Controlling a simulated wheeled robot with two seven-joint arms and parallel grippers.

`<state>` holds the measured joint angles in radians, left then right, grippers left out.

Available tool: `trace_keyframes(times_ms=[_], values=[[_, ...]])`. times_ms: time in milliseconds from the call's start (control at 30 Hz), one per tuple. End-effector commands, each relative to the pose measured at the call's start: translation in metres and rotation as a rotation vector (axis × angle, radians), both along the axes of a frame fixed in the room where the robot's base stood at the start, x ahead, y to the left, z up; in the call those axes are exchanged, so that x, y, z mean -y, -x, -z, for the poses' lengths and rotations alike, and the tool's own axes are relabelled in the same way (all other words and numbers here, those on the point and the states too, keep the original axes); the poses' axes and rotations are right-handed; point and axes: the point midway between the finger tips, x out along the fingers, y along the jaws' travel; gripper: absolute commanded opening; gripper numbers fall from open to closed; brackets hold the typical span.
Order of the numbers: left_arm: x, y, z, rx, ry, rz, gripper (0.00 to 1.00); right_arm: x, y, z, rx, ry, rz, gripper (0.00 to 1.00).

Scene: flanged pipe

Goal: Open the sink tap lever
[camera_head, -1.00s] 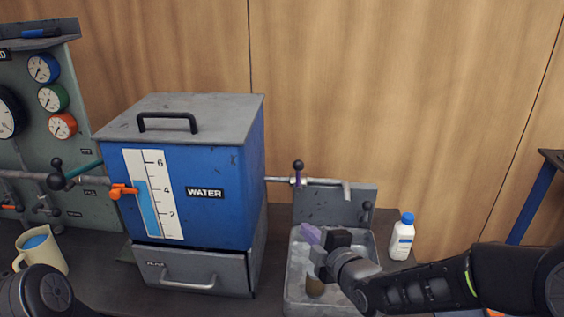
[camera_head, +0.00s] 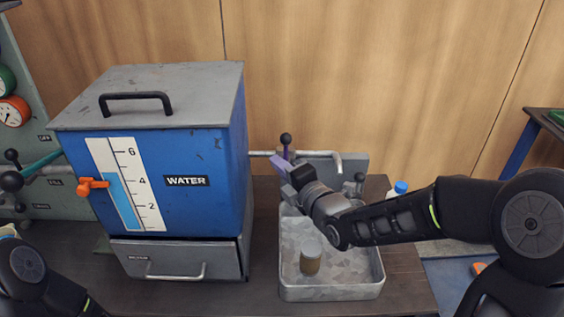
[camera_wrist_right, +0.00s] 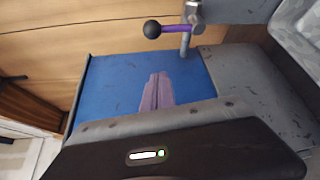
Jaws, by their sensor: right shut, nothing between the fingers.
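The sink tap's pipe (camera_head: 325,156) runs from the blue tank's right side to a bent spout over the metal sink (camera_head: 330,291). Its lever has a black ball knob (camera_head: 286,139) and stands up from the pipe. In the right wrist view the lever's purple stem (camera_wrist_right: 176,29) shows beside the knob. My right gripper (camera_head: 277,161), with purple fingers, is shut and empty just in front of the lever. In the right wrist view the fingers (camera_wrist_right: 157,76) are apart from the knob. My left gripper is out of view.
The blue tank (camera_head: 200,150) marked WATER stands left of the sink, with an orange valve handle (camera_head: 92,186). A small brown jar (camera_head: 310,264) stands in the sink. A bottle with a blue cap (camera_head: 401,187) is partly hidden behind my right arm.

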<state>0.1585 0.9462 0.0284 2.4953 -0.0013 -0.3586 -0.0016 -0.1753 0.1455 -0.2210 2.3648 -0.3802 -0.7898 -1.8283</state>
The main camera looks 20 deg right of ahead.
Motion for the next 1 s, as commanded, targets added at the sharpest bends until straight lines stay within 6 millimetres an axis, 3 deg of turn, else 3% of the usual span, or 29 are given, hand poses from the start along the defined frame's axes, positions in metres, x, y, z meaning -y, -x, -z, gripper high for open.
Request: trace_keyframes(times_ms=[433,500,700,1000], values=[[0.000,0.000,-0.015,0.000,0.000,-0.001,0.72,-0.020,-0.080,0.007,-0.002,0.000,0.001,0.00],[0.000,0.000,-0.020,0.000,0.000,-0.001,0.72,-0.004,-0.077,0.002,0.000,0.000,0.005,0.00],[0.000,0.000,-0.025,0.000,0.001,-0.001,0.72,0.015,-0.075,-0.001,0.000,0.000,0.002,0.00],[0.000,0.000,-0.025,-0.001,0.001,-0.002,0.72,0.018,-0.075,0.000,0.000,0.000,0.000,0.00]])
